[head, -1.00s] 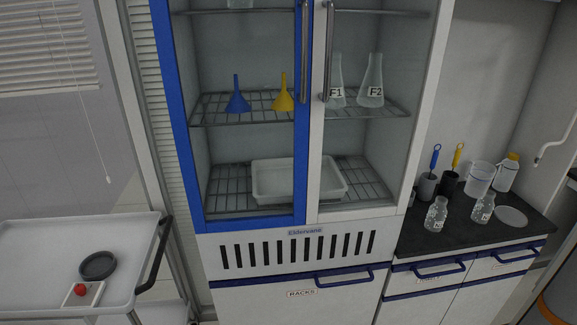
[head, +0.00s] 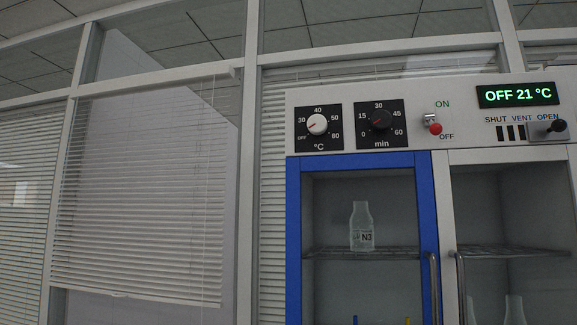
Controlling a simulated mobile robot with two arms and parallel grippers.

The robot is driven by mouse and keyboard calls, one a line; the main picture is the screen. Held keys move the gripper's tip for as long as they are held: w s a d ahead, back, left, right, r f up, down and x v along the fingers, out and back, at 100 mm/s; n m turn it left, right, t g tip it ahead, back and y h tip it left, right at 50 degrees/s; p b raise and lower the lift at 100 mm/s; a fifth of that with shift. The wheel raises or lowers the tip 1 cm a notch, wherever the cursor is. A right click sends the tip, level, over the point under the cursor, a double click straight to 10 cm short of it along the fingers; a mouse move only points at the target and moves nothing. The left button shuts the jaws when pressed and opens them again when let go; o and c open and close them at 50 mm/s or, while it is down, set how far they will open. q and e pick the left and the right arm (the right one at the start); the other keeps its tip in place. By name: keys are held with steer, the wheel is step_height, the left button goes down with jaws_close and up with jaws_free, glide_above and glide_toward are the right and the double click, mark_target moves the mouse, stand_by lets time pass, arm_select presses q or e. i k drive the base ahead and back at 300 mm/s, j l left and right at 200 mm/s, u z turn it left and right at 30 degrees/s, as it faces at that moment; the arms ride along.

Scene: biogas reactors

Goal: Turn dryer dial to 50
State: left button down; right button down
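The dryer's temperature dial (head: 317,124) is a white knob on a black plate marked OFF, 30, 40, 50, 60 °C. Its red pointer mark aims to the lower left, near OFF. Beside it is a black timer dial (head: 380,119) marked 0 to 60 min. The display (head: 517,94) reads "OFF 21 °C". The red-tipped switch (head: 434,127) points down toward OFF. The dryer's blue-framed left door (head: 429,210) is shut. Neither of my grippers shows in the head view.
A vent lever (head: 554,126) sits near OPEN on the SHUT/VENT/OPEN scale. A bottle labelled N3 (head: 362,228) stands on the upper shelf behind the glass. Vertical door handles (head: 435,288) hang below. A window with blinds (head: 140,195) lies to the left.

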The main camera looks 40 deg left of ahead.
mark_target(316, 124)
steer(key=u, duration=1)
steer(key=l, duration=0.25)
